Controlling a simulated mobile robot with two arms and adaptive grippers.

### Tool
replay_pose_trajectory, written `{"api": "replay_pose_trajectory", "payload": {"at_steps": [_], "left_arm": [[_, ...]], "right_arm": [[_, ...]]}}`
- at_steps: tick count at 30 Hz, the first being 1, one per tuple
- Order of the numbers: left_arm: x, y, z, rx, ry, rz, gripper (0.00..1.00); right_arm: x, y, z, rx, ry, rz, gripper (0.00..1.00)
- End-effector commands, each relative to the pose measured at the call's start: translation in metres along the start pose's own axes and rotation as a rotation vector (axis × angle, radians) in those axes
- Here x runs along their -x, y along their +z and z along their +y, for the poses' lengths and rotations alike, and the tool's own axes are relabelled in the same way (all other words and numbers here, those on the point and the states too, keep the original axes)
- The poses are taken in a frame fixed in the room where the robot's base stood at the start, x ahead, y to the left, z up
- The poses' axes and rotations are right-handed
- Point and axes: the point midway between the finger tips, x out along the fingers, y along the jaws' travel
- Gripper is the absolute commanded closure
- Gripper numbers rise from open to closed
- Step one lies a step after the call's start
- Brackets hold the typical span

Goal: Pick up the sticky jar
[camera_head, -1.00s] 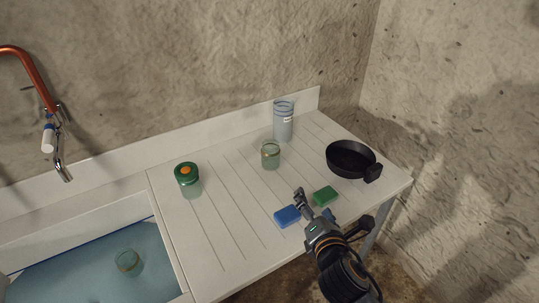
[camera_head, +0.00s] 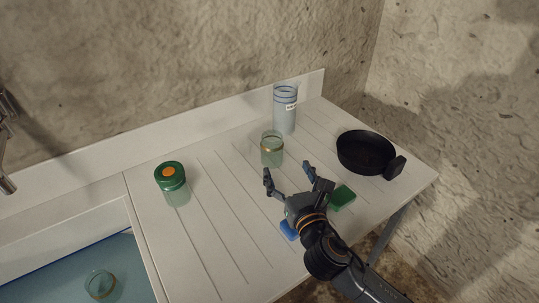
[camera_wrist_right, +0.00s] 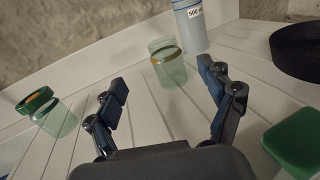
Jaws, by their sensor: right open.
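An open clear-green glass jar (camera_head: 272,152) with an amber band below its rim stands upright on the ribbed counter; the band may be the sticky part. It also shows in the right wrist view (camera_wrist_right: 168,68), beyond and between my fingertips. My right gripper (camera_head: 289,171) is open and empty, pointing at this jar from the front, apart from it. A similar jar (camera_head: 100,284) with an amber ring is in the sink. A green-lidded jar (camera_head: 174,190) with an orange spot on its lid stands at the counter's left. My left gripper is out of view.
A tall grey-blue labelled container (camera_head: 285,116) stands just behind the open jar. A black pan (camera_head: 366,152) lies at the right. A green block (camera_head: 342,197) and a partly hidden blue block (camera_head: 288,231) lie beside my right gripper. The counter between the two standing jars is clear.

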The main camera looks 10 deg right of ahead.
Motion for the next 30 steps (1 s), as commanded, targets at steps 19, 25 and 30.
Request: {"api": "replay_pose_trajectory", "payload": {"at_steps": [19,25,30], "left_arm": [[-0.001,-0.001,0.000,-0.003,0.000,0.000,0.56],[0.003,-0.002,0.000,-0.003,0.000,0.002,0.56],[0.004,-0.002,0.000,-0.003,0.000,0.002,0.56]], "right_arm": [[-0.085,-0.007,-0.001,0.000,-0.001,0.000,0.19],[-0.105,-0.004,-0.002,-0.001,-0.002,0.000,0.19],[-0.129,-0.004,-0.003,-0.002,-0.001,-0.001,0.19]]}}
